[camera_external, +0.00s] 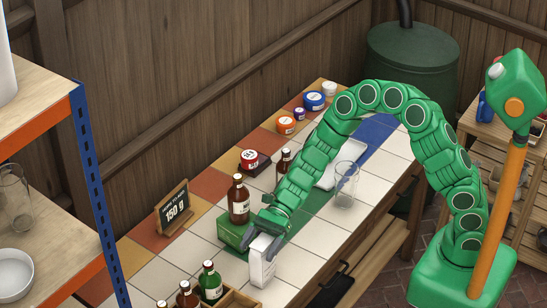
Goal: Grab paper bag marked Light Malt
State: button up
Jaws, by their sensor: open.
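A white paper bag (262,271) stands upright on the tiled table near its front edge. Small dark print shows on its side, but I cannot read it. My gripper (262,244) is open at the top of the bag, with a dark finger on either side of it as seen here. The bag's upper part is partly hidden by the gripper. I cannot tell whether the fingers touch the bag.
A green box (231,233) and a brown bottle (238,206) stand close behind the gripper. A wooden crate (241,299) with bottles is at the front. A clear glass (346,186) stands to the right. A "150 g" sign (174,209) stands at left.

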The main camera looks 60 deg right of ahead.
jog(key=shift+a, duration=0.2)
grip_shut()
dwell(0.5)
